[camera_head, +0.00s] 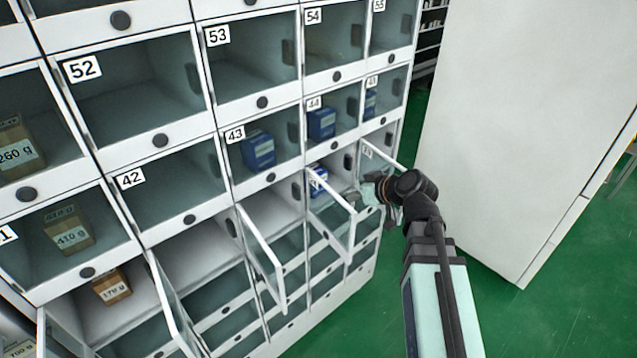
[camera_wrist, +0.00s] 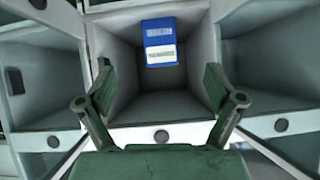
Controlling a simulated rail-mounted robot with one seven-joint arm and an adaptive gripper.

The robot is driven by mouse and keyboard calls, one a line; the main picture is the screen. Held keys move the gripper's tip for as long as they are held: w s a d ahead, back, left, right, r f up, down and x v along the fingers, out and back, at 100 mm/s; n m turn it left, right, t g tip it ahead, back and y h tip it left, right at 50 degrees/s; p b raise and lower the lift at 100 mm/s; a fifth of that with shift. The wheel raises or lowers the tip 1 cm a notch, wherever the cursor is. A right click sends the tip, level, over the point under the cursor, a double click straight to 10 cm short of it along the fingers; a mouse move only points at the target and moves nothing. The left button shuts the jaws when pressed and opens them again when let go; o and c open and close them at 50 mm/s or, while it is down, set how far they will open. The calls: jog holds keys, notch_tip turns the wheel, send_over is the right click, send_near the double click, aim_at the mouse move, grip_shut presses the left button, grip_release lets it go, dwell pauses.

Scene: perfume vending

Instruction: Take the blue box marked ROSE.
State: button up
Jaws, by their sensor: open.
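In the wrist view a blue box (camera_wrist: 160,42) with a white label sits deep inside an open compartment. The label print is too small to read, so I cannot tell whether it says ROSE. My gripper (camera_wrist: 159,82) is open and empty, with its fingers to the left and right of the compartment mouth, short of the box. In the head view my gripper (camera_head: 370,190) is at the right end of the cabinet, beside an open door. A blue box (camera_head: 317,180) shows in the open compartment to its left; I cannot tell whether it is the same box.
More blue boxes stand behind closed doors in compartments 43 (camera_head: 258,150) and 44 (camera_head: 321,123), and one further right (camera_head: 370,105). Several lower doors (camera_head: 262,260) stand open and stick out. Brown weighted boxes (camera_head: 68,228) are at left. A white panel (camera_head: 530,110) stands at right.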

aim_at(321, 173)
notch_tip(321, 173, up, 4)
jog(key=w+r, duration=0.1)
jog(key=shift+n+t, duration=0.3)
jog(key=shift+t, duration=0.1)
jog(key=p+x, duration=0.2)
jog(key=x, duration=0.9)
jog(key=shift+s+a+p, duration=0.1)
jog(key=shift+a+p, duration=0.15)
jog(key=shift+p, duration=0.05)
jog(key=shift+s+p+x, duration=0.25)
jog(key=shift+p+x, duration=0.95)
jog(key=shift+x, duration=1.9)
jog(key=shift+a+f, duration=0.1)
jog(key=shift+a, duration=0.05)
jog(key=c, duration=1.3)
